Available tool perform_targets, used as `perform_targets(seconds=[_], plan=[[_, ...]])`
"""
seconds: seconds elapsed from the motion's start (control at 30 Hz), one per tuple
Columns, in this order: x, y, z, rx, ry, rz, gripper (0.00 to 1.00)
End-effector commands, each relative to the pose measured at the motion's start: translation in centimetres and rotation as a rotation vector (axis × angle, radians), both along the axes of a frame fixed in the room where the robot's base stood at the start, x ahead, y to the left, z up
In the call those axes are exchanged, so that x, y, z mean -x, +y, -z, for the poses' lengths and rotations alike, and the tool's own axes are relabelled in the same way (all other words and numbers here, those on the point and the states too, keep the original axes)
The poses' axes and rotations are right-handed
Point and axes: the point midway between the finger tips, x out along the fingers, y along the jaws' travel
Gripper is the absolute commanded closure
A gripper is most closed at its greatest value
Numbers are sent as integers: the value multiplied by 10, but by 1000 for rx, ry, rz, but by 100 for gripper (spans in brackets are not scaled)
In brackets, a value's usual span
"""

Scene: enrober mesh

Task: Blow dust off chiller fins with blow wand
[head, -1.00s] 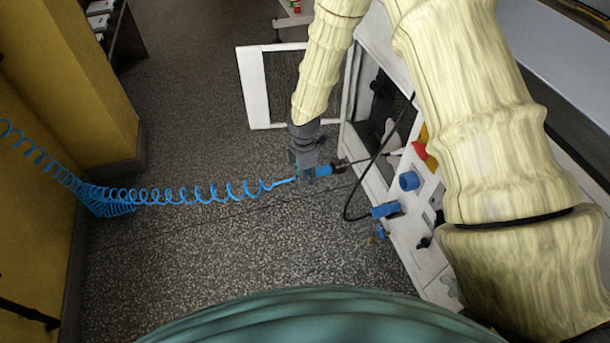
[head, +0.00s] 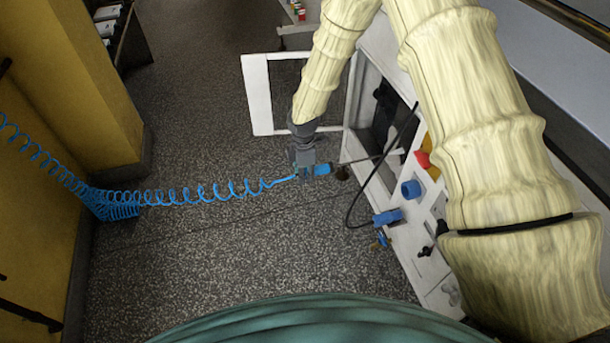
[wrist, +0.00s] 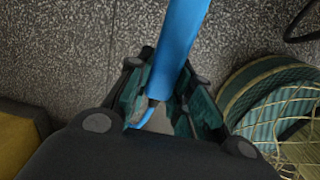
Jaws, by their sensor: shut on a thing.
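The blow wand has a blue body (head: 323,169) and a thin dark tube (head: 358,160) pointing right, toward the chiller's opening. My gripper (head: 304,172) is shut on the wand, left of the opening and above the floor. In the wrist view the blue wand (wrist: 178,45) runs up from between the fingers (wrist: 165,95). A blue coiled hose (head: 205,195) runs from the wand to the left wall. The chiller is a white cabinet (head: 425,265) with a dark opening (head: 372,108). Its fins and any dust cannot be made out. The tube's tip is hard to tell.
The cabinet's white framed door (head: 257,95) stands open beyond my gripper. A black cable (head: 349,213) loops beside the cabinet front. Blue fittings (head: 388,217) and a red knob (head: 422,159) stick out from it. Speckled floor (head: 220,255) is clear to the left, up to a yellow wall (head: 38,210).

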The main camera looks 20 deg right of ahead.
Motion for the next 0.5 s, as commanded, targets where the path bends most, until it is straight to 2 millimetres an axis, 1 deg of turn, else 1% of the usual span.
perform_targets(seconds=[0.5], plan=[[-20,1,-1,-1,0,-1,100]])
